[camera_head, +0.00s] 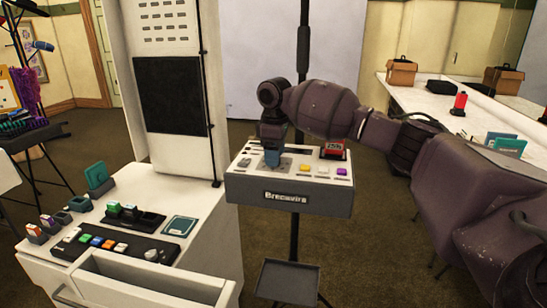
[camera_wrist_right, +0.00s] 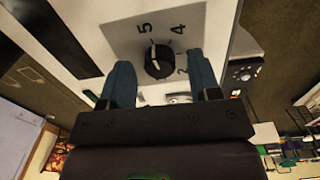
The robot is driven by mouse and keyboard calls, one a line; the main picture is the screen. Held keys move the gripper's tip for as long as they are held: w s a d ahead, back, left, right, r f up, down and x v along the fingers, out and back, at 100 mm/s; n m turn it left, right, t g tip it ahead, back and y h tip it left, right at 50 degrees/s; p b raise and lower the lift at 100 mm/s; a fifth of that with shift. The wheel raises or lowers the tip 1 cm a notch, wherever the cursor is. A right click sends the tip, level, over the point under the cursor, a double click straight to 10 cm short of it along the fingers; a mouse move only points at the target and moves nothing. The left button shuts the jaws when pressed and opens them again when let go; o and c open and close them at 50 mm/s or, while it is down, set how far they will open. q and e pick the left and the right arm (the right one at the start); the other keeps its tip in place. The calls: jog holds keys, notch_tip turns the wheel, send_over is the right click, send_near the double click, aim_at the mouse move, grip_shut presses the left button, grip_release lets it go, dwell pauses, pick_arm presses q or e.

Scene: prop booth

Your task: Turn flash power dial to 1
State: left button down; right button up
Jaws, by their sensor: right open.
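The flash power dial (camera_wrist_right: 158,61) is a round black knob with a white mark, on a grey plate with the numerals 5, 4 and 2 showing around it. I cannot tell which number the mark points to. The dial is on the Brenwira box (camera_head: 325,204), a grey-white unit on a stand. My right gripper (camera_wrist_right: 161,72) is open, with its blue fingers on either side of the dial; contact cannot be told. In the head view, the right gripper (camera_head: 272,152) points down over the left part of the box and hides the dial. My left gripper is not in view.
The box top also has coloured buttons (camera_head: 322,170) and a red display (camera_head: 334,149). A white console (camera_head: 213,262) with a button panel (camera_head: 118,244) stands close at left. A black pole (camera_head: 303,45) rises behind the box. A counter (camera_head: 425,94) lies at right.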

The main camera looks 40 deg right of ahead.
jog(key=shift+f, duration=0.35)
